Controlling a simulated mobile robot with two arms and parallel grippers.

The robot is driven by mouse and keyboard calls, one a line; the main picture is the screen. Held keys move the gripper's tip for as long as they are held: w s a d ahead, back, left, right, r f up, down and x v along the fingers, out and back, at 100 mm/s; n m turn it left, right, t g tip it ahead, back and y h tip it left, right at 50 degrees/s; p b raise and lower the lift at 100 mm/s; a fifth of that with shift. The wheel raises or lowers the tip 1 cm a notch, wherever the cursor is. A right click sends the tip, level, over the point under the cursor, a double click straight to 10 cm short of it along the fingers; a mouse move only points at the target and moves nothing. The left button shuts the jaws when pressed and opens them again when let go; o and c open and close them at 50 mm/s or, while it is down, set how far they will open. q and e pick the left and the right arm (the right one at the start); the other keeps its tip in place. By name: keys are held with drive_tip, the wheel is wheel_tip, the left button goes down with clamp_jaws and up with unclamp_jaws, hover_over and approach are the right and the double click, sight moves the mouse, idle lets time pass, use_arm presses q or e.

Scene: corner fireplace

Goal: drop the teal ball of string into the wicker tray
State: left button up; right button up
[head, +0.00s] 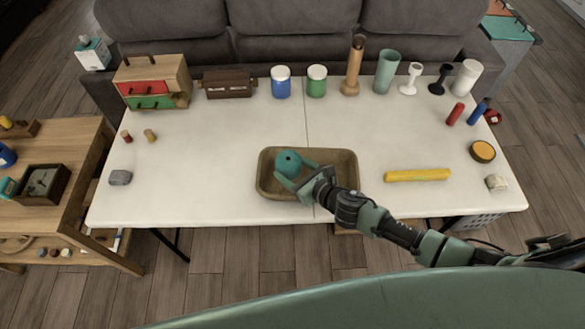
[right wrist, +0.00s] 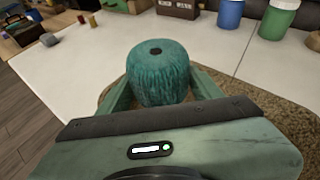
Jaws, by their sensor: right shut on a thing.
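The teal ball of string (head: 288,162) is over the left part of the wicker tray (head: 345,172). My right gripper (head: 292,177) is shut on it, with one finger on each side. In the right wrist view the ball (right wrist: 160,72) sits between the two fingers, its dark centre hole facing up. The wicker tray (right wrist: 225,88) shows around and below it. I cannot tell whether the ball touches the tray floor. The tray looks otherwise empty, though my gripper hides part of it. My left gripper is not in view.
A yellow bar (head: 417,175) lies right of the tray, and a grey stone (head: 120,177) lies far left. Blue (head: 281,82) and green (head: 316,81) jars and other items line the back edge.

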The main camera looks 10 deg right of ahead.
drive_tip(key=o, duration=1.5)
drive_tip(key=shift+w, duration=0.1)
